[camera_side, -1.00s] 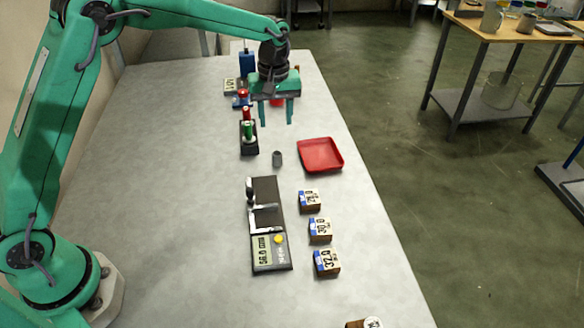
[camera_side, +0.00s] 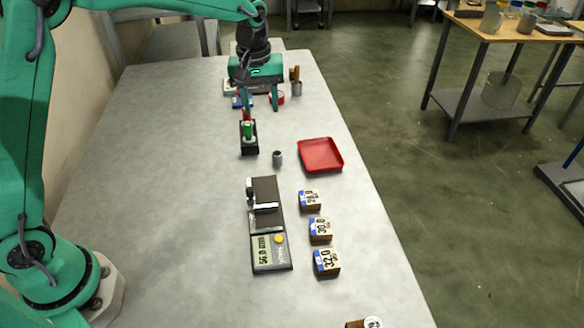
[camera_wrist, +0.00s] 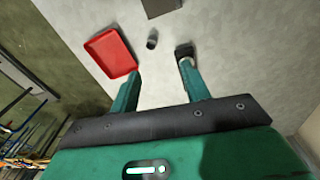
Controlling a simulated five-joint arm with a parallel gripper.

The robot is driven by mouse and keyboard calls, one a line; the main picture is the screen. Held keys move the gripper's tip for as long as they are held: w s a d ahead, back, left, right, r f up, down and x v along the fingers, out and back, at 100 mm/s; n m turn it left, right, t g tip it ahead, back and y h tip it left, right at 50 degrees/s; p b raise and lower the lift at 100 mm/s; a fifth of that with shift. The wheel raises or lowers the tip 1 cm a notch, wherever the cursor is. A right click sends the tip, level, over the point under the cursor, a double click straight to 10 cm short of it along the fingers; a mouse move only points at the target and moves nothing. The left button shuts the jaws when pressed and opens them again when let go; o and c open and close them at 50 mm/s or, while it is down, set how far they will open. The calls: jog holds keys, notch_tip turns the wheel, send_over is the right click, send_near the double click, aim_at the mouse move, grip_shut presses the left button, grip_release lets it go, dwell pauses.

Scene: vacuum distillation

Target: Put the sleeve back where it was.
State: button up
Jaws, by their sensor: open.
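A small grey cylinder that looks like the sleeve (camera_side: 277,158) stands upright on the table, left of the red tray. It also shows in the wrist view (camera_wrist: 152,41), beyond my fingertips. My gripper (camera_side: 261,108) is open and empty, fingers down, farther back than the cylinder and apart from it. In the wrist view my gripper (camera_wrist: 161,72) has nothing between its fingers. A black stand with green and red pieces (camera_side: 249,137) is near the left finger.
The red tray (camera_side: 320,155) lies right of the cylinder. Several labelled blocks, one of them here (camera_side: 320,229), line the right side. The left table area is clear.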

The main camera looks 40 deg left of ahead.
jog(key=s+a+r+m+t, duration=0.25)
jog(key=s+r, duration=0.25)
jog(key=s, duration=0.5)
jog(key=s+a+r+m+t, duration=0.1)
jog(key=s+a+r+m, duration=0.3)
jog(key=s, duration=0.6)
jog(key=s+d+f+m+t, duration=0.1)
jog(key=s+f, duration=0.1)
jog(key=s, duration=0.6)
